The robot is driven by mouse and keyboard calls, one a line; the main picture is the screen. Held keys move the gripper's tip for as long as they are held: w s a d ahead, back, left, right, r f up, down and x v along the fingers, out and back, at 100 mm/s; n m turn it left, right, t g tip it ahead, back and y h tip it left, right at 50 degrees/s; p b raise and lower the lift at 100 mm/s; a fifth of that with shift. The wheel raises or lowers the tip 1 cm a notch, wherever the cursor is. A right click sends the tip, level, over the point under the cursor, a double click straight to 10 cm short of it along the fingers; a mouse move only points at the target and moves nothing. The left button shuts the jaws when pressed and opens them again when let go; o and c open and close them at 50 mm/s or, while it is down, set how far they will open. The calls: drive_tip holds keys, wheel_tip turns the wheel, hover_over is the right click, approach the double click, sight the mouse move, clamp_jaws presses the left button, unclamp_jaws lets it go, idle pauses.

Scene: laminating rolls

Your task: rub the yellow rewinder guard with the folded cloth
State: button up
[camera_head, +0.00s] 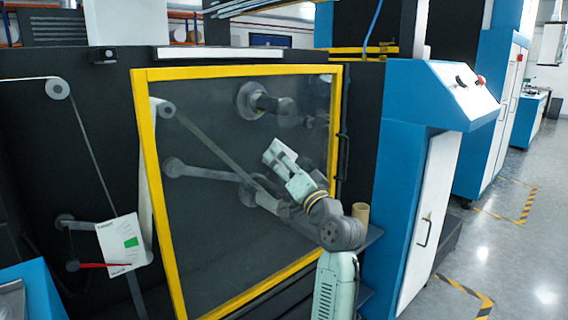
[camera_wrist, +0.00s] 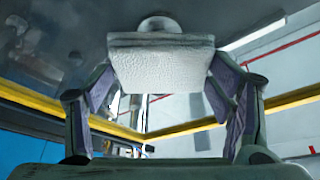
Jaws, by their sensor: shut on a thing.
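The yellow rewinder guard (camera_head: 152,190) is an upright, see-through dark panel in a yellow frame, left of centre in the head view. Its yellow frame (camera_wrist: 32,101) also crosses the wrist view. My gripper (camera_wrist: 161,84) is shut on the folded cloth (camera_wrist: 160,66), a pale, textured flat pad between the fingers. I cannot tell whether the cloth touches the panel.
Rollers (camera_head: 262,101) and a web show behind the panel. A cardboard core (camera_head: 360,213) stands on a dark shelf right of my arm. A blue and white control cabinet (camera_head: 418,180) stands to the right. A white card (camera_head: 122,243) hangs at left. The floor at far right is open.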

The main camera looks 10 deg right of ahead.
drive_tip(key=shift+s+d, duration=0.8)
drive_tip(key=shift+s, duration=0.3)
drive_tip(key=shift+s+d, duration=0.8)
drive_tip(key=shift+s, duration=0.3)
drive_tip(key=shift+r, duration=0.1)
drive_tip(key=shift+s+d+b, duration=0.4)
drive_tip(key=shift+s+d, duration=0.5)
drive_tip(key=shift+s, duration=0.3)
drive_tip(key=shift+a, duration=0.1)
drive_tip(key=p, duration=0.3)
approach(244, 187)
wheel_tip(244, 187, up, 2)
drive_tip(key=d, duration=0.3)
drive_tip(key=shift+w+a+p, duration=0.75)
drive_tip(key=shift+w+a, duration=1.2)
drive_tip(key=shift+a, duration=0.05)
drive_tip(key=shift+w+a, duration=0.55)
drive_tip(key=shift+w, duration=0.25)
